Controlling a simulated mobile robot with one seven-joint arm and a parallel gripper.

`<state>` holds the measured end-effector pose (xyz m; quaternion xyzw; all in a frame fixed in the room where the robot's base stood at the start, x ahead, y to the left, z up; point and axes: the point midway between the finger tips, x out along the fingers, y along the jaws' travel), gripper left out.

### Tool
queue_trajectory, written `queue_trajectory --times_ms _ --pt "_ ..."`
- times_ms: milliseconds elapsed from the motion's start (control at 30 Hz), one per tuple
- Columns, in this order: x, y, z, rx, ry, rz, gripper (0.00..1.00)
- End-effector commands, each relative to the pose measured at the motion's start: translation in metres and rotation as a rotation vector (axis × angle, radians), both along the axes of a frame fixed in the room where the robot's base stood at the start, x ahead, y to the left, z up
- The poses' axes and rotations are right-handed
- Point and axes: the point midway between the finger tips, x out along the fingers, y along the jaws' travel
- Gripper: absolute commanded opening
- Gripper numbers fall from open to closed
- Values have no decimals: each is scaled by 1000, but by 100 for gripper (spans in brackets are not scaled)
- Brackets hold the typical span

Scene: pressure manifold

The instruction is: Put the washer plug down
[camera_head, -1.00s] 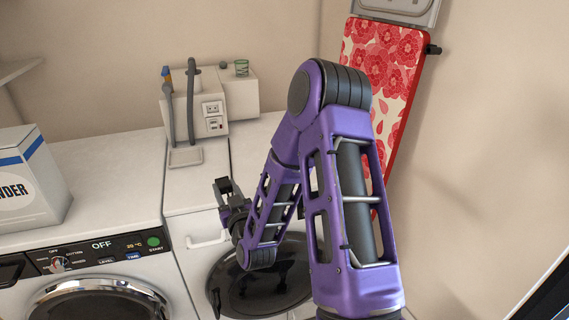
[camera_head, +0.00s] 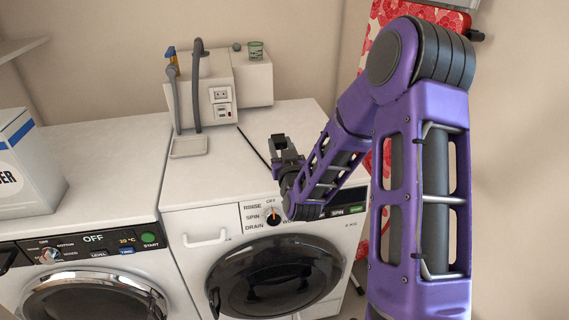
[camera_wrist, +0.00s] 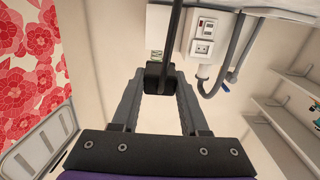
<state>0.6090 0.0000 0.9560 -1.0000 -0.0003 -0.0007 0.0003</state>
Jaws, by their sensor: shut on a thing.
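My gripper (camera_head: 281,153) is above the top of the right-hand washer (camera_head: 190,200), toward its front. In the wrist view its fingers (camera_wrist: 158,100) are closed on a black plug (camera_wrist: 158,78) with a dark cord (camera_wrist: 175,30) running up out of the picture. In the head view the plug (camera_head: 278,140) is small and dark at the fingertips. It appears to be held clear of the surface, but the exact height is hard to tell.
A white box with sockets (camera_head: 222,103) and grey hoses (camera_head: 197,85) stands at the back. A detergent box (camera_head: 25,165) stands on the left machine. A patterned ironing board (camera_head: 380,25) leans behind my arm. The washer top is mostly bare.

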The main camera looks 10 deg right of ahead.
Motion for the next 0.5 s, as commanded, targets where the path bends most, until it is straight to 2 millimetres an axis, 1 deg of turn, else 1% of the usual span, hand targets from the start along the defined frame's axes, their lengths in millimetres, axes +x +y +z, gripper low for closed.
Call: queue_trajectory --times_ms 33,133,200,367,500 --pt "0 0 -14 2 6 -1 0" --pt "0 0 -32 3 6 -1 0" --pt "0 0 -41 3 4 -1 0" --pt "0 -1 -54 1 3 -2 0" --pt "-1 0 -77 3 5 -1 0"
